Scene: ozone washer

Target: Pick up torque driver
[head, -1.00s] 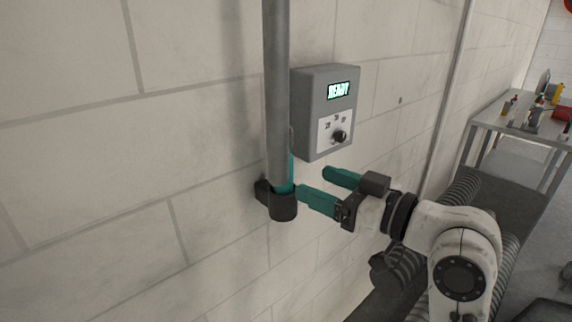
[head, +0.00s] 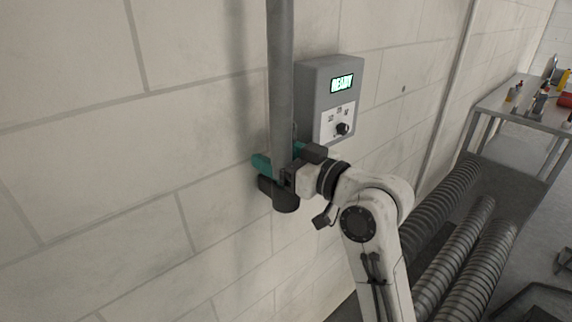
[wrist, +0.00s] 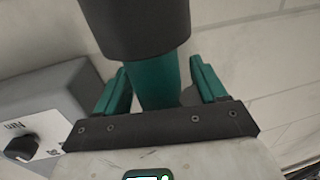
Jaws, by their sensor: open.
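The torque driver appears to be the upright teal cylinder (wrist: 157,78) in the wrist view. It meets a thick dark cylinder (wrist: 137,28) at the top of that picture. In the head view the driver is hidden or nearly so by the grey vertical pole (head: 281,80) and my gripper. My gripper (head: 278,164) is at the lower end of the pole, just above the dark cap (head: 286,202). Its teal fingers (wrist: 160,86) are open, one on each side of the teal cylinder, with gaps showing on both sides.
A grey control box (head: 331,100) with a lit READY display and a dark knob is on the wall, right of the pole. Ribbed hoses (head: 465,250) lie at the lower right. A metal table (head: 510,106) with small objects stands farther back. The wall is close behind the gripper.

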